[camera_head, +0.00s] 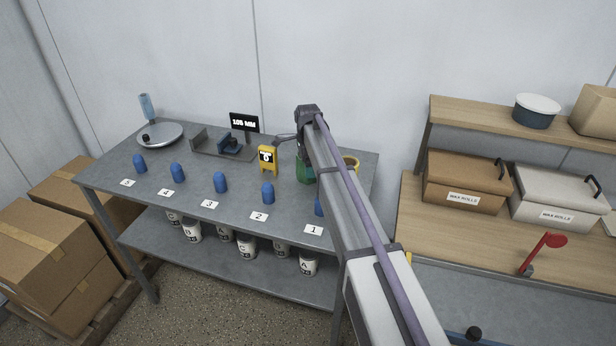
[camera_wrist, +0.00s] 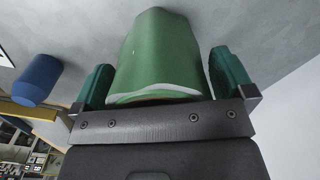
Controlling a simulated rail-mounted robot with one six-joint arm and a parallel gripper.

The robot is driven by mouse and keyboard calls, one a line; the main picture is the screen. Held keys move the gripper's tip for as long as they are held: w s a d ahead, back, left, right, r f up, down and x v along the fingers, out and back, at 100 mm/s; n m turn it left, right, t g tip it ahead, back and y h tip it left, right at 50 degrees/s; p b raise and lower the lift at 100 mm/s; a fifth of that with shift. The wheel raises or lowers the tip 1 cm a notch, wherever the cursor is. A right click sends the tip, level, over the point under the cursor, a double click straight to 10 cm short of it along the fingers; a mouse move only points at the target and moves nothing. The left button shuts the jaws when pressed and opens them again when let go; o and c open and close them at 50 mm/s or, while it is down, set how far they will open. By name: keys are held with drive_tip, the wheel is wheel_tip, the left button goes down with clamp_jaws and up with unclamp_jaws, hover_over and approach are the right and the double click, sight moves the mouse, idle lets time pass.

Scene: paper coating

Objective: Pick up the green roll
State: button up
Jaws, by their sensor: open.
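The green roll (camera_wrist: 155,55) fills the middle of the wrist view, between the two green fingers of my gripper (camera_wrist: 160,80). The fingers are open, with a narrow gap on either side of the roll. In the head view my gripper (camera_head: 306,168) is over the right part of the grey table (camera_head: 335,172), with green showing beneath my arm. There I cannot tell roll from fingers, as my arm hides most of that spot.
Several blue pieces stand in a row behind number cards; one blue piece (camera_head: 319,207) is partly behind my arm, near card 1 (camera_head: 313,230). A yellow device (camera_head: 267,160) stands left of my gripper.

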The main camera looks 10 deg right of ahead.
drive_tip(key=c, duration=1)
wheel_tip(320, 180, up, 10)
drive_tip(key=p, duration=1)
drive_tip(key=shift+r+p, duration=0.2)
drive_tip(key=shift+p, duration=0.2)
